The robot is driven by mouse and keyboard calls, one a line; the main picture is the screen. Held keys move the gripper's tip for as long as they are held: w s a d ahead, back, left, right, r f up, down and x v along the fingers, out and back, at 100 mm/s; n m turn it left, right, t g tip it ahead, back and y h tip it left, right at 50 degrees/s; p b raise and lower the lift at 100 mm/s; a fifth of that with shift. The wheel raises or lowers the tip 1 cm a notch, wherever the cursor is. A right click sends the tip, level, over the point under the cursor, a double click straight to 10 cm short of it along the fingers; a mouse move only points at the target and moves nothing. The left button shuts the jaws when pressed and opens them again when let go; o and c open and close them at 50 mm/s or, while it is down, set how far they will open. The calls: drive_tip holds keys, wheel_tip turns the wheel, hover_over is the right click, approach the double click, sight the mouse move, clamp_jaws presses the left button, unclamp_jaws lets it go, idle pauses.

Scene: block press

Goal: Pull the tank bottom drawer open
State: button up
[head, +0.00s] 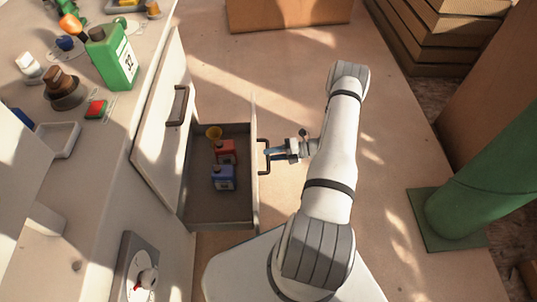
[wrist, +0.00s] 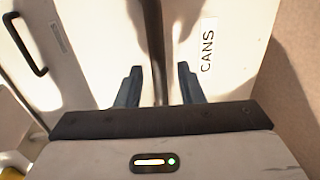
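My gripper (head: 275,153) is at the handle. In the wrist view my two fingers (wrist: 159,86) stand apart on either side of the dark handle bar (wrist: 155,40), with gaps visible. I cannot tell whether either fingertip touches it.
Another white front with a dark handle (head: 178,105) is beside the open drawer. The bench (head: 40,215) holds a green can (head: 112,58) and small items. A green post (head: 470,205) stands right, a cardboard box (head: 288,12) at the back.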

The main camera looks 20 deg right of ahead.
drive_tip(key=p+v, duration=0.1)
drive_tip(key=v, duration=0.5)
idle(0.3)
drive_tip(key=a+r+n+g+h+p, duration=0.25)
drive_tip(key=a+r+n+p, duration=0.35)
drive_tip(key=r, duration=0.8)
drive_tip(key=a+r+n+g+h+p, duration=0.1)
drive_tip(key=r+n+g+h+p, duration=0.15)
drive_tip(key=r+n+p, duration=0.85)
drive_tip(key=a+r+n+g+h+b, duration=0.1)
drive_tip(key=a+r+n+g, duration=0.25)
drive_tip(key=r, duration=1.45)
drive_tip(key=s+a+r+n+t+h+p, duration=0.1)
drive_tip(key=s+r+n+p, duration=0.4)
drive_tip(key=r, duration=0.5)
drive_tip(key=s+a+r+n+t+h+p, duration=0.2)
drive_tip(key=s+a+r+n+h+p, duration=0.2)
drive_tip(key=r+n, duration=0.4)
drive_tip(key=s+a+r+n+t+h+p, duration=0.2)
drive_tip(key=s+r+n+p, duration=0.5)
drive_tip(key=r, duration=0.6)
drive_tip(key=shift+s+a+r+h, duration=0.4)
drive_tip(key=shift+s+a+h, duration=0.1)
drive_tip(key=shift+h, duration=0.2)
